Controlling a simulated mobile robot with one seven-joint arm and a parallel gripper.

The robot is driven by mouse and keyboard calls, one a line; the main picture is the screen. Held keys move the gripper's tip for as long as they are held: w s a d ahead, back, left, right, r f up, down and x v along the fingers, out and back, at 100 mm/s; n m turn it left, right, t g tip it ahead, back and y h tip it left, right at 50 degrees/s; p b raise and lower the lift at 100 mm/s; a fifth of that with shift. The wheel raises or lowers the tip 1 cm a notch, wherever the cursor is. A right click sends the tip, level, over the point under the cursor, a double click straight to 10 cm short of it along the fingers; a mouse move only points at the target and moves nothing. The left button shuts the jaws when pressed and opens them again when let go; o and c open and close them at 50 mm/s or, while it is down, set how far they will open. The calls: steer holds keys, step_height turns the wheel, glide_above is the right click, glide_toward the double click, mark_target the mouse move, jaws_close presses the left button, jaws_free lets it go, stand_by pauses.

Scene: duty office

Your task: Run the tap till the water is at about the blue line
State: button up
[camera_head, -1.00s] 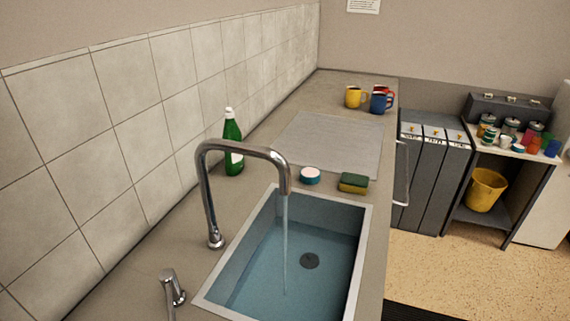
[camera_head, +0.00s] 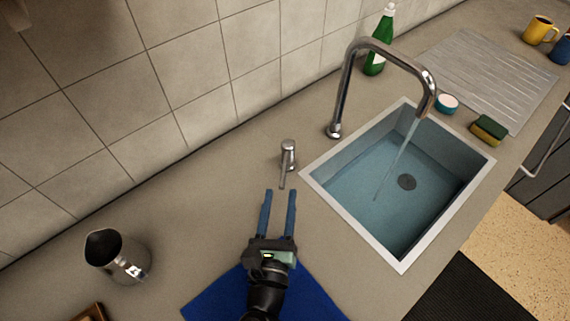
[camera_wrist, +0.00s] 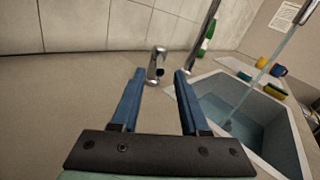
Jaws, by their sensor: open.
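The chrome tap spout (camera_head: 352,75) arches over the sink (camera_head: 350,222), and a thin stream of water (camera_head: 398,160) falls from it. Bluish water (camera_head: 375,205) covers the sink floor, with the dark drain (camera_head: 407,182) showing through. I cannot make out a blue line on the walls. The chrome tap lever (camera_head: 288,152) stands on the counter left of the sink; it also shows in the wrist view (camera_wrist: 155,64). My gripper (camera_head: 279,194) is open and empty, its blue fingers pointing at the lever from the near side. Contact cannot be told.
A steel jug (camera_head: 118,258) stands on the counter at left, and a blue cloth (camera_head: 215,292) lies under my arm. The tiled wall bounds the counter.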

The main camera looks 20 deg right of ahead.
mark_target(287, 151)
steer(key=p+x, duration=0.1)
steer(key=x, duration=0.6)
steer(key=shift+w, duration=0.1)
jaws_close()
stand_by(1.3)
